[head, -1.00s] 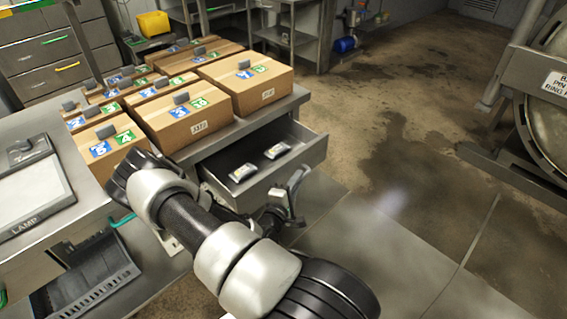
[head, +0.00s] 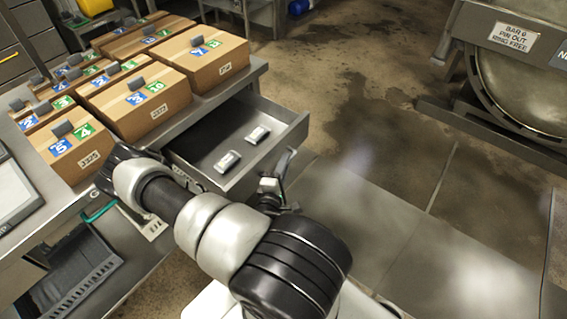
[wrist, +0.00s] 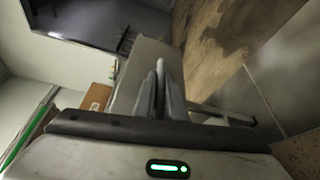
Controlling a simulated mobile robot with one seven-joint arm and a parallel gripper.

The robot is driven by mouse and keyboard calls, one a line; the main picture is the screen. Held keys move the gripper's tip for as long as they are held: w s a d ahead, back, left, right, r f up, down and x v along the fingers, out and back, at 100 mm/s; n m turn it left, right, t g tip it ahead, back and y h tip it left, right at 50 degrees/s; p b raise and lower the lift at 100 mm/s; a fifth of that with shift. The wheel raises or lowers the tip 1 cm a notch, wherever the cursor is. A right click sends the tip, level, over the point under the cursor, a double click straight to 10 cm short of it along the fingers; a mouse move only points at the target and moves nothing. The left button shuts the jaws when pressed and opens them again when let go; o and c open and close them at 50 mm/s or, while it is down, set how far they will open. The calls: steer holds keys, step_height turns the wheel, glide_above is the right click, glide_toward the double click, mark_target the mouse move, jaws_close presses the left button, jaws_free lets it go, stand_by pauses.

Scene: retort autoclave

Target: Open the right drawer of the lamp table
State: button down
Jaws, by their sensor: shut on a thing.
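The grey metal drawer (head: 292,128) under the right part of the lamp table (head: 258,68) is pulled well out. Two small pale packs (head: 228,161) (head: 258,135) lie inside it. My gripper (head: 272,188) is at the outer face of the drawer, low in front of it, and my forearm hides part of the front. In the wrist view my gripper fingers (wrist: 161,92) are close together against the grey drawer front (wrist: 145,62), shut on its handle (wrist: 222,115). The grip itself is partly hidden.
Several labelled cardboard boxes (head: 138,98) stand on the table above the drawer. A dark slotted tray (head: 72,270) sits on a lower shelf at left. The large round autoclave (head: 520,90) stands at right. Floor in front of the drawer is clear, with damp patches.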

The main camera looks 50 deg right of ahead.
steer(key=c, duration=1.8)
jaws_free()
steer(key=v, duration=1.7)
steer(key=shift+a+p, duration=0.25)
steer(key=shift+p, duration=0.1)
steer(key=a+r+m+g+y+p, duration=0.25)
steer(key=r+m+g, duration=0.3)
steer(key=r, duration=0.75)
steer(key=a+r+m+g+y+p, duration=0.1)
steer(key=r+m+g+p, duration=0.25)
steer(key=r+g, duration=0.6)
steer(key=a+r+t+y+p, duration=0.1)
steer(key=a+r+t+y, duration=0.3)
steer(key=r, duration=0.5)
steer(key=w+a+r+n+t+y+p, duration=0.1)
steer(key=a+r+t+y+p, duration=0.1)
steer(key=r, duration=0.6)
steer(key=w+a+r+t+y+p, duration=0.1)
steer(key=a+r+t+y, duration=0.4)
steer(key=a+r, duration=0.3)
steer(key=shift+a+r+n+t+y, duration=0.3)
steer(key=shift+r+t+y, duration=0.05)
steer(key=shift+r+t, duration=0.55)
